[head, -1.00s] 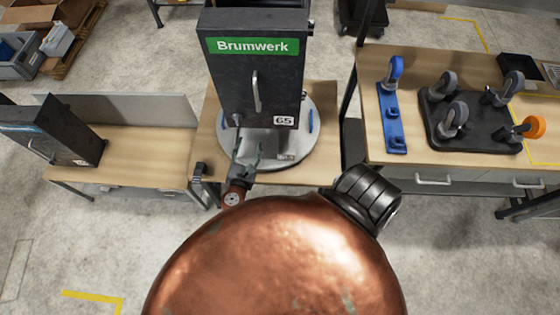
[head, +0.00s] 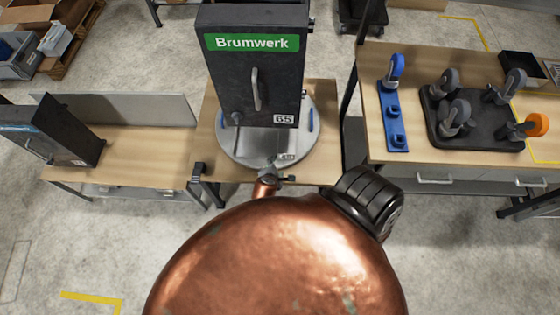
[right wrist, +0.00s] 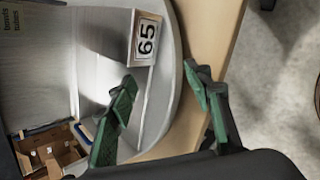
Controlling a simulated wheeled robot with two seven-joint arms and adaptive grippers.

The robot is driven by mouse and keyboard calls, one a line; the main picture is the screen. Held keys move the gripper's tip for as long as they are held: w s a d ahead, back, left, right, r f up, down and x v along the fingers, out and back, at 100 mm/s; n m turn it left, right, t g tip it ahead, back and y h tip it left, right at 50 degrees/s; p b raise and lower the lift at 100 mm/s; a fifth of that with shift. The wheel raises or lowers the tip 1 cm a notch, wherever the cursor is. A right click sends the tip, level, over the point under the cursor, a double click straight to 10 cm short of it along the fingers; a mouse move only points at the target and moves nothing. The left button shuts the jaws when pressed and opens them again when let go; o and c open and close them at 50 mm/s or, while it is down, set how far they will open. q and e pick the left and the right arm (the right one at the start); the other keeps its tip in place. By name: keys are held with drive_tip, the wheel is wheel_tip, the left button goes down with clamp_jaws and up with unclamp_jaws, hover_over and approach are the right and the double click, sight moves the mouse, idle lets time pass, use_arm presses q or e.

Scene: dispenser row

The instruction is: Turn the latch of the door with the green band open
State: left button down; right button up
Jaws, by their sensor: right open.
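The dark door (head: 255,85) with the green "Brumwerk" band (head: 252,43) stands upright on a round grey plate on the middle table. It has a long grey handle (head: 256,90) and a "65" label (head: 284,119). A small grey latch lever (head: 236,118) sits at its lower left; its exact angle is too small to tell. My right gripper (head: 273,172) is in front of the plate's near edge, apart from the latch, partly hidden behind my copper-coloured body. In the right wrist view its green-padded fingers (right wrist: 160,80) are spread and empty. My left gripper is not in view.
The round plate (head: 238,152) has a blue piece (head: 310,120) at its right. Another dark cabinet (head: 50,135) stands on the left table. Floor shows between the tables.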

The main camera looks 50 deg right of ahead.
drive_tip(key=shift+s+d+f+m+g+y, duration=0.1)
drive_tip(key=shift+s+f+m+g+y, duration=0.3)
drive_tip(key=shift+s+f+m, duration=0.8)
drive_tip(key=shift+w, duration=0.2)
